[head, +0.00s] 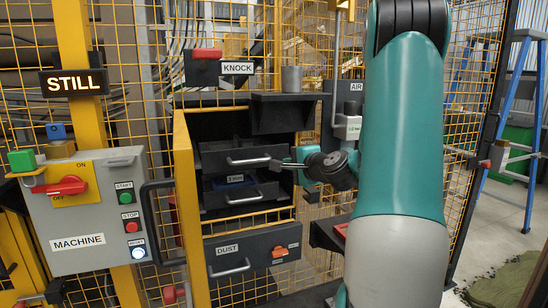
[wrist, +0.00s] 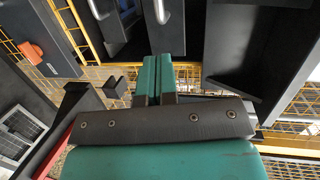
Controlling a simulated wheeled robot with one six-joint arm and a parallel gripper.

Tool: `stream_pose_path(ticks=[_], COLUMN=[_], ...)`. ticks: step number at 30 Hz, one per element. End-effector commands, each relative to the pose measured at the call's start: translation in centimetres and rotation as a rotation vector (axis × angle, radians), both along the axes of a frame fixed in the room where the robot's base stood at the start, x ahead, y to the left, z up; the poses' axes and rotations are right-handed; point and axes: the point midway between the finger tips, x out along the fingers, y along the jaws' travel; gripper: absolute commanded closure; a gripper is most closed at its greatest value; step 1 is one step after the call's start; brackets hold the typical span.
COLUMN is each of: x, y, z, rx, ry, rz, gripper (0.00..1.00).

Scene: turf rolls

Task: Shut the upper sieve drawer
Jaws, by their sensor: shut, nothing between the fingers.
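The upper sieve drawer (head: 222,159) is a dark front with a pale bar handle in the open cabinet. My gripper (head: 274,164) is shut and empty, at the right end of the upper drawer's front. I cannot tell whether it touches. In the wrist view my teal fingers (wrist: 160,62) are together, pointing at the end of the upper drawer's dark front (wrist: 165,38). Its handle shows at the top edge, with the lower drawer (wrist: 123,38) beside it.
The yellow-edged cabinet door (head: 186,200) stands open at the left. A dust drawer (head: 225,250) with an orange latch (head: 279,252) is below. A black shelf (head: 288,97) overhangs above right. The grey machine box (head: 85,215) stands left. Yellow mesh surrounds the cabinet.

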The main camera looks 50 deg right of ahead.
Motion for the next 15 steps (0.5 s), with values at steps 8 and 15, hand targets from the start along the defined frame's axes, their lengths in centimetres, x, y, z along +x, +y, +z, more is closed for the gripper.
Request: stream_pose_path(ticks=[8,15], x=[5.3,7.3], y=[-1.7,-2.6], z=[-0.7,-1.4], rx=[-0.001,-0.001], ry=[0.001,-0.001], rz=[0.005,0.002], gripper=[1.0,1.0])
